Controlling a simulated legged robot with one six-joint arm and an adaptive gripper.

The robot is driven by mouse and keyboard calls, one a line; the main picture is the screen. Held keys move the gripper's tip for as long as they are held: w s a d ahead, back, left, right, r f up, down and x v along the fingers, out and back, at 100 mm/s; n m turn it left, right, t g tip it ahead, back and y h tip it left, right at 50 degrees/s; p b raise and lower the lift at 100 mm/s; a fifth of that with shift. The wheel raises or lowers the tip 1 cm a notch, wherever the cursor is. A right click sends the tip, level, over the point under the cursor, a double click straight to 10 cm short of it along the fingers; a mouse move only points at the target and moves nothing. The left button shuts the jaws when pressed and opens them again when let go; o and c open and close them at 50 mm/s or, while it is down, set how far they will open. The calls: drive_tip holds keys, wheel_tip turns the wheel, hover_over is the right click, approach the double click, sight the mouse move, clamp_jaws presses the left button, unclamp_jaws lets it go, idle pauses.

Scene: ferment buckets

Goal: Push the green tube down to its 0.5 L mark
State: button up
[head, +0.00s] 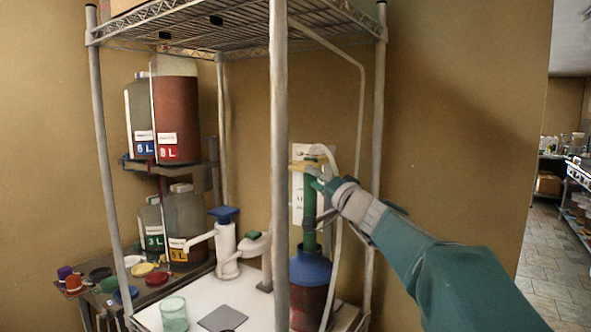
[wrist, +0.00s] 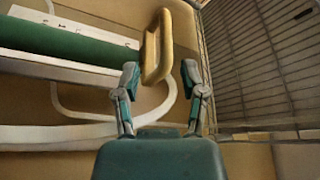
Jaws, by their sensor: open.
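The green tube (head: 310,215) stands upright behind the shelf's front post, above a blue funnel-shaped cap (head: 310,267) on a dark red container. It also shows in the wrist view (wrist: 70,45), lying across the picture from the left. A yellow handle (wrist: 157,47) sits at its top end; the handle also shows in the head view (head: 300,166). A white scale plate (head: 298,200) is behind the tube; I cannot read its marks. My gripper (wrist: 161,75) is open, its two fingertips close to the handle's end, with nothing clearly held. In the head view, my gripper (head: 318,180) is beside the tube's top.
A wire rack shelf (head: 235,40) lies above, and its front post (head: 280,170) stands left of the tube. A pale hose (head: 336,250) hangs beside the tube. A white pump (head: 226,245) and a clear green cup (head: 174,314) stand on the white surface. Large jugs (head: 176,115) stand left.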

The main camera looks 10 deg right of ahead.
sight(295, 169)
drive_tip(key=x, duration=0.2)
drive_tip(key=a+x, duration=0.1)
drive_tip(key=x, duration=0.4)
drive_tip(key=shift+s+a, duration=0.2)
drive_tip(key=shift+s, duration=0.15)
drive_tip(key=shift+d, duration=0.55)
drive_tip(key=shift+c, duration=0.4)
clamp_jaws()
drive_tip(key=shift+a, duration=0.1)
